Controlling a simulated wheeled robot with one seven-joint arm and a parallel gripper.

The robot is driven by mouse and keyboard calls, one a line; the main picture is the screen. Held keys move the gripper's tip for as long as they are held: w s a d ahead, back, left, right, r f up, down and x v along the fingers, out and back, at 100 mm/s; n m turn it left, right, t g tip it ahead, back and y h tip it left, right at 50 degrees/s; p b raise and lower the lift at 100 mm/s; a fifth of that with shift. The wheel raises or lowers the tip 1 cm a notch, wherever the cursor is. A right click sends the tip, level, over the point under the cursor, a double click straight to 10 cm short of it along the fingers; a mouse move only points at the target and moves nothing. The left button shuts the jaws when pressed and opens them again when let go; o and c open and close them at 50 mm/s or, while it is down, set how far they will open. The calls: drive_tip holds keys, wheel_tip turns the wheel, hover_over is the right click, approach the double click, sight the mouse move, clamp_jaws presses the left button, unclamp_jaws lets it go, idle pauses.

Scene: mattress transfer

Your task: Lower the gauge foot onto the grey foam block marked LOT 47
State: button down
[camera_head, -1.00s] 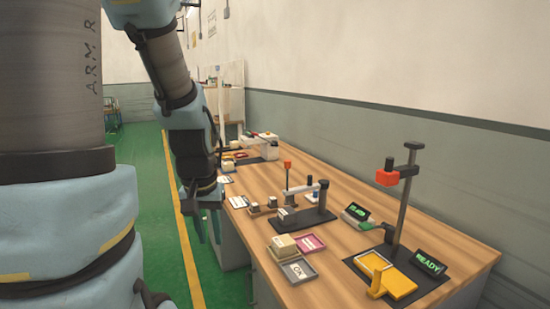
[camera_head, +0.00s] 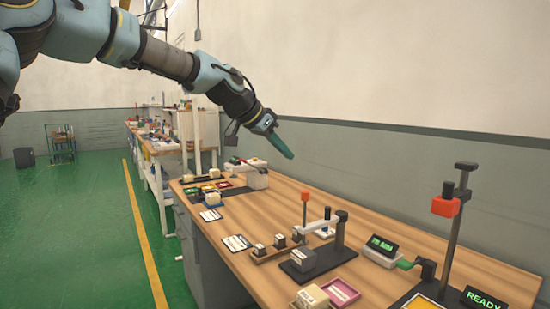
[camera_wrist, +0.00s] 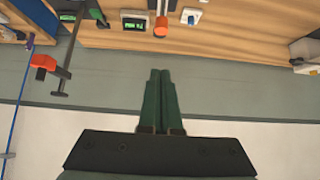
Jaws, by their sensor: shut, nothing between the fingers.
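In the head view a gauge stand (camera_head: 339,238) with a dark base, upright post and side arm stands on the bench, next to a thin lever with an orange knob (camera_head: 305,196). A grey block (camera_head: 303,256) with a pale label sits on the dark base under the arm. Its lettering is too small to read, and the gauge foot cannot be made out clearly. My gripper (camera_head: 289,156) is raised above the bench, behind the gauge, apart from everything. Its green fingers are shut and empty in the wrist view (camera_wrist: 160,73), where the orange knob (camera_wrist: 161,28) shows ahead of them.
Small blocks (camera_head: 263,249) sit on a wooden rack left of the gauge. A pale block (camera_head: 312,297) and a pink tray (camera_head: 340,292) are in front. A tall stand with a red head (camera_head: 446,206) and a green display (camera_head: 383,244) stand right. Bare wood lies behind the gauge.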

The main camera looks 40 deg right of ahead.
drive_tip(key=p, duration=0.2)
hover_over(302, 194)
wheel_tip(302, 194, down, 5)
drive_tip(key=f, duration=0.1)
drive_tip(key=f+p, duration=0.1)
drive_tip(key=f, duration=0.2)
drive_tip(key=shift+a+f, duration=0.3)
wheel_tip(302, 194, down, 3)
drive_tip(key=shift+f+b, duration=0.1)
drive_tip(key=shift+b, duration=0.9)
drive_tip(key=shift+r, duration=0.2)
